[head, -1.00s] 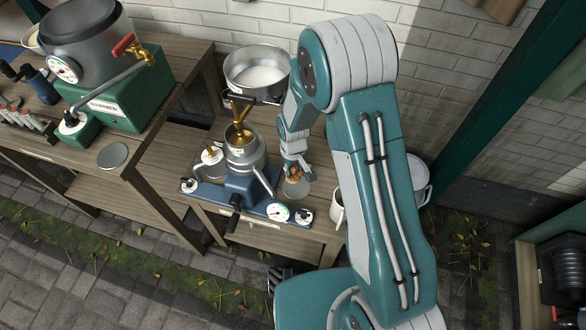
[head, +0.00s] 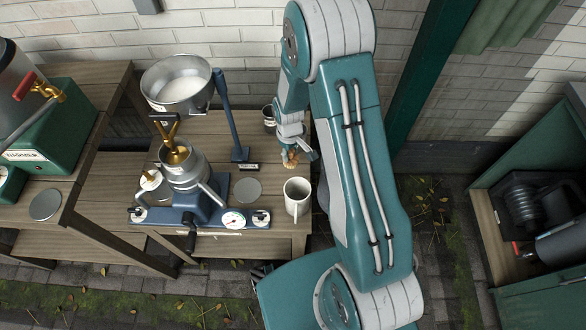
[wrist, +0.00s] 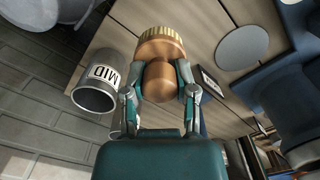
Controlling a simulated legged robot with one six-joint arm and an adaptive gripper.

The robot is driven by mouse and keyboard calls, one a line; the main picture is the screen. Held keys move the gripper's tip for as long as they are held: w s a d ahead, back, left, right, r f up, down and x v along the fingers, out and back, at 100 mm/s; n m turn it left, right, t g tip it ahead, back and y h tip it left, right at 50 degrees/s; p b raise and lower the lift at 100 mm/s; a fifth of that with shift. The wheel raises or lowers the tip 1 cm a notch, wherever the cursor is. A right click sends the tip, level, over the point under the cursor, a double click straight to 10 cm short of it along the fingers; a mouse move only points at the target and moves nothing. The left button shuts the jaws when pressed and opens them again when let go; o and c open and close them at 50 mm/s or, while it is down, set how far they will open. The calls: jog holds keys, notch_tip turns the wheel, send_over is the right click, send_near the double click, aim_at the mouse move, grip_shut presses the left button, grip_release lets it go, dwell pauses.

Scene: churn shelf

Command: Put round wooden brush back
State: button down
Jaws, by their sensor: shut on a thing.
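The round wooden brush (wrist: 160,52) has a brown wooden knob and pale bristles around its edge. My gripper (wrist: 160,82) is shut on its knob in the wrist view. In the head view the gripper (head: 291,150) holds the brush (head: 289,159) at the right end of the wooden table, behind the white mug. A grey cup marked MID (wrist: 95,88) is left of the brush in the wrist view. Whether the brush touches the tabletop is unclear.
The white mug (head: 297,196) stands at the table's front right. A bare grey disc (head: 248,190), a small label plate (head: 249,167) and a blue post (head: 229,115) are to the left. The blue machine (head: 190,195) and a metal bowl (head: 177,84) stand farther left.

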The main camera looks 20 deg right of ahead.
jog(key=f, duration=0.1)
jog(key=a+f, duration=0.1)
jog(key=f, duration=0.1)
jog(key=shift+f, duration=0.1)
jog(key=f, duration=0.1)
jog(key=d+f, duration=0.1)
jog(key=f, duration=0.2)
jog(key=shift+d+f, duration=0.3)
jog(key=shift+a, duration=0.45)
jog(key=shift+c, duration=2)
grip_release()
jog(key=shift+f, duration=0.1)
jog(key=shift+d, duration=0.25)
